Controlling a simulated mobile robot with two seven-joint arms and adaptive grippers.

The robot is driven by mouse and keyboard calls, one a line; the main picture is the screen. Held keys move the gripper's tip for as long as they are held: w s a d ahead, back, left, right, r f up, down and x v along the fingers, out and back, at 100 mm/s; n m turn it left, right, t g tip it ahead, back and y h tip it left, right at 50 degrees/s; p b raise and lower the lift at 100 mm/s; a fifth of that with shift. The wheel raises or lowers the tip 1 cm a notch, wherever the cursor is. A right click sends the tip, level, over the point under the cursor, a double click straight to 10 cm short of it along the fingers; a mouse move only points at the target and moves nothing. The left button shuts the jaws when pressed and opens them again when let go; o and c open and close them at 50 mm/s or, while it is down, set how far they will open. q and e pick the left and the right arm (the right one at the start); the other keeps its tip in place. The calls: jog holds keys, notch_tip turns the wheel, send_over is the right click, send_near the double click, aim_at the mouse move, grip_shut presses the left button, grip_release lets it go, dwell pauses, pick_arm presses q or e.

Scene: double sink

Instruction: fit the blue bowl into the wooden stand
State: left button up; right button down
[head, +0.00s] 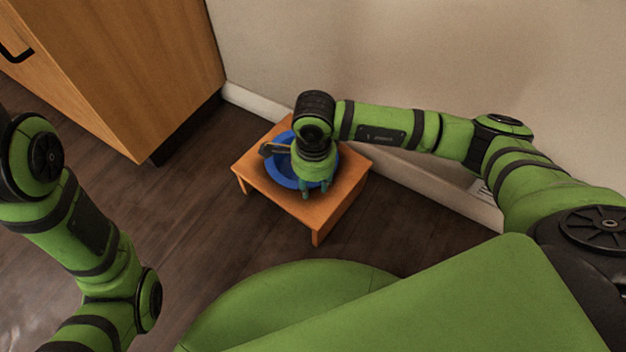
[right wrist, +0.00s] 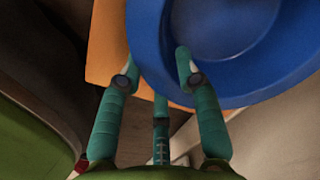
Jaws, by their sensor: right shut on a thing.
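The blue bowl (head: 284,174) is over the top of the small orange-brown wooden stand (head: 333,203), partly hidden by my right wrist and hand. My right gripper (head: 316,187) is at the bowl's near rim, pointing down, and is shut on the bowl. In the right wrist view the bowl (right wrist: 235,60) fills the upper right, with its rim at the fingers (right wrist: 157,72). The stand's top (right wrist: 107,52) shows beside and beneath the bowl. I cannot tell whether the bowl is seated or held slightly above. My left gripper is out of view.
The stand is on a dark wood floor close to the pale wall (head: 420,60) and its white skirting. A wooden cabinet (head: 130,70) stands at the upper left. The floor between cabinet and stand is clear.

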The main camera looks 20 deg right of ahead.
jog(key=shift+f, duration=0.25)
jog(key=c, duration=0.8)
grip_release()
notch_tip(320, 180, up, 12)
jog(key=shift+r, duration=0.1)
dwell(0.3)
